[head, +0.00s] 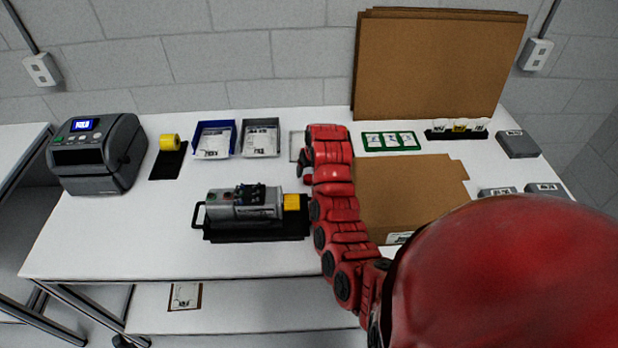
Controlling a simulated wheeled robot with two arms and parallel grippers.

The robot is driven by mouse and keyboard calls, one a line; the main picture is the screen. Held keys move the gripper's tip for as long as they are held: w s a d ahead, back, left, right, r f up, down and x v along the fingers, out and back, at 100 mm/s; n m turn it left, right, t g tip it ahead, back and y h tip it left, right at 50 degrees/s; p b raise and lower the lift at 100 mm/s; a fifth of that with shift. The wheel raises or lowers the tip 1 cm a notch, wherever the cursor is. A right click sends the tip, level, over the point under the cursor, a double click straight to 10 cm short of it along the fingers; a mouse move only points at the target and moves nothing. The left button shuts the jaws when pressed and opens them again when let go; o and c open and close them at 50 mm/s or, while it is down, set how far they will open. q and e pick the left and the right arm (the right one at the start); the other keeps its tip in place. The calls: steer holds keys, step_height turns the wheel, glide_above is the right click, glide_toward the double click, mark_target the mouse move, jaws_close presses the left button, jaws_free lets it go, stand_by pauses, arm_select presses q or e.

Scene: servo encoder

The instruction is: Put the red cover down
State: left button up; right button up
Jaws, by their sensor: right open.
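My right arm, red, reaches in from the lower right across the table. Its dark gripper (304,163) is at the arm's far end, over the middle of the table, and open. A small red piece (308,179) shows just below the gripper; I cannot tell whether it is the red cover or part of my arm. The servo unit (243,205), grey with a yellow end (291,202), lies on a black tray (225,236) in front and to the left of the gripper. A pale tray (296,146) is mostly hidden behind my arm. My left gripper is not in view.
A label printer (97,152), yellow roll (170,142), blue bin (214,140) and dark bin (261,138) stand at the left and back. A green-edged card (391,141), black cup rack (457,134) and flat cardboard (410,185) lie right. The table's front left (120,235) is clear.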

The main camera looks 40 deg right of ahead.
mark_target(309, 177)
steer(key=shift+w+f, duration=0.15)
steer(key=shift+f, duration=0.25)
steer(key=shift+w+d+f+p, duration=0.1)
steer(key=shift+w+f+p, duration=0.1)
steer(key=shift+p, duration=0.25)
steer(key=shift+p+x, duration=0.95)
steer(key=shift+p, duration=0.05)
steer(key=shift+p+x, duration=0.3)
steer(key=shift+x, duration=1.05)
steer(key=shift+s+d, duration=0.1)
steer(key=shift+s, duration=0.05)
steer(key=shift+c, duration=0.3)
jaws_close()
